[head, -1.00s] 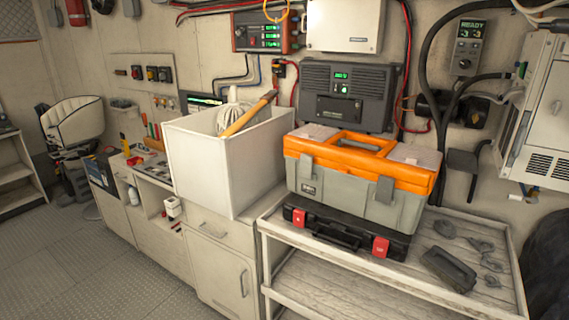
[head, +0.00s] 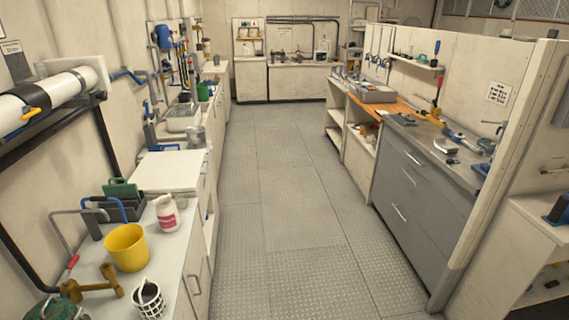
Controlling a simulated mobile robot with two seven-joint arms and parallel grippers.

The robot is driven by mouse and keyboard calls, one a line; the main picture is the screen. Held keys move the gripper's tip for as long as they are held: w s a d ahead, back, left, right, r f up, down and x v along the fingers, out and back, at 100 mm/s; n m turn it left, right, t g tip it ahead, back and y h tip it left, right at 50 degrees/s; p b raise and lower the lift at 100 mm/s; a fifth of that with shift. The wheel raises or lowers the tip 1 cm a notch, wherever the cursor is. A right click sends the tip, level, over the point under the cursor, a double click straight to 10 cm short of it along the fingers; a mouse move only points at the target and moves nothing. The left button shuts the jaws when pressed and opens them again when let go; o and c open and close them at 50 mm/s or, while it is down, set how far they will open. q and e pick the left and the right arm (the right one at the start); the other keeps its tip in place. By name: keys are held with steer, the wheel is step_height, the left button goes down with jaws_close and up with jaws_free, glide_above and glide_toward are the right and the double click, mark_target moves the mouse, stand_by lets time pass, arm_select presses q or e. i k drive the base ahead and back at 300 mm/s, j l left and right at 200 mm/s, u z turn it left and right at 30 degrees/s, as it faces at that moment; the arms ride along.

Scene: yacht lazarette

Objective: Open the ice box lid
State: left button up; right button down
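I see nothing in the head view that I can surely name as the ice box. A white, flat-topped section (head: 170,170) stands on the left counter, its top flat and level; I cannot tell whether it is the ice box lid. Neither of my grippers is in view.
A clear metal-plate aisle (head: 290,200) runs between the counters. On the left counter (head: 178,258) are a yellow bucket (head: 126,248), a white bottle (head: 168,214) and a wire basket (head: 149,300). Grey drawers (head: 410,190) and a tool-covered worktop line the right side.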

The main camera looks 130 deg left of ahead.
mark_target(175, 172)
steer(key=u, duration=5.15)
steer(key=i+l+u, duration=0.1)
steer(key=u, duration=0.25)
steer(key=i+l+u, duration=0.1)
steer(key=u, duration=0.25)
steer(key=i+l+u, duration=0.2)
steer(key=u, duration=0.15)
steer(key=i+l+u, duration=0.15)
steer(key=l, duration=0.15)
steer(key=i+l+u, duration=0.15)
steer(key=l, duration=0.15)
steer(key=i+l+u, duration=0.15)
steer(key=l, duration=0.2)
steer(key=i+l, duration=0.15)
steer(key=l, duration=0.25)
steer(key=i+l+u, duration=0.1)
steer(key=l, duration=0.3)
steer(key=i+l, duration=0.15)
steer(key=l, duration=0.3)
steer(key=i+l+u, duration=0.1)
steer(key=l, duration=0.3)
steer(key=i+l, duration=0.15)
steer(key=l, duration=0.25)
steer(key=u, duration=0.05)
